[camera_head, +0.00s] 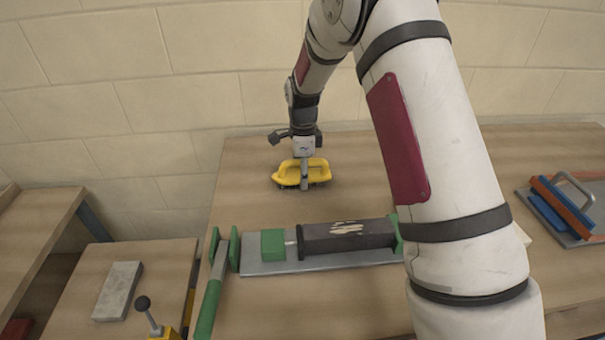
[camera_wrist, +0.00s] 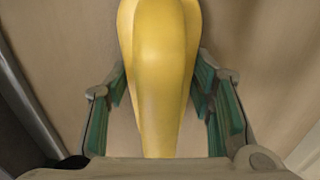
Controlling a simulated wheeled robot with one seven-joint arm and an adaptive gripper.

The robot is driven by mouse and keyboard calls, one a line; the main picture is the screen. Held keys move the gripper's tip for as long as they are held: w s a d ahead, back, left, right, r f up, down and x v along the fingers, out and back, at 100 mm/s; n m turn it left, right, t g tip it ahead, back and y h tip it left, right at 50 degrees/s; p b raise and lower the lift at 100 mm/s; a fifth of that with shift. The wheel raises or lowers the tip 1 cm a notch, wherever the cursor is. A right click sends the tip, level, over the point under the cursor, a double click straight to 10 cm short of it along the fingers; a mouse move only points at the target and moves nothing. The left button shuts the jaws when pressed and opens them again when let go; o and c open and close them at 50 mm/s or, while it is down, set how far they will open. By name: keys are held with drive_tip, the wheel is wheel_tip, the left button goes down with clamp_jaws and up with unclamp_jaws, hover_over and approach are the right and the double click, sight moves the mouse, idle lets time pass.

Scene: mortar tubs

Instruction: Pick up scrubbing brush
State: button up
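A yellow scrubbing brush (camera_head: 301,172) lies on the wooden table towards the back, near the wall. My gripper (camera_head: 304,172) is right at it, reaching down over its handle from above. In the wrist view the yellow handle (camera_wrist: 162,80) runs up the middle of the picture, between the two green-padded fingers of my gripper (camera_wrist: 162,110). The fingers are spread, with a gap between the handle and the pad on each side. The underside of the brush is hidden.
A grey bench tool with green parts (camera_head: 335,240) lies in front of the brush. Blue and orange tools (camera_head: 565,205) lie at the right. A grey block (camera_head: 117,290) lies on a lower table at left. The tabletop (camera_head: 240,185) beside the brush is clear.

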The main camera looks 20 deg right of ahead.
drive_tip(key=shift+r, duration=0.1)
drive_tip(key=shift+c, duration=0.5)
drive_tip(key=shift+r, duration=0.4)
wheel_tip(320, 180, up, 9)
drive_tip(key=shift+r, duration=0.1)
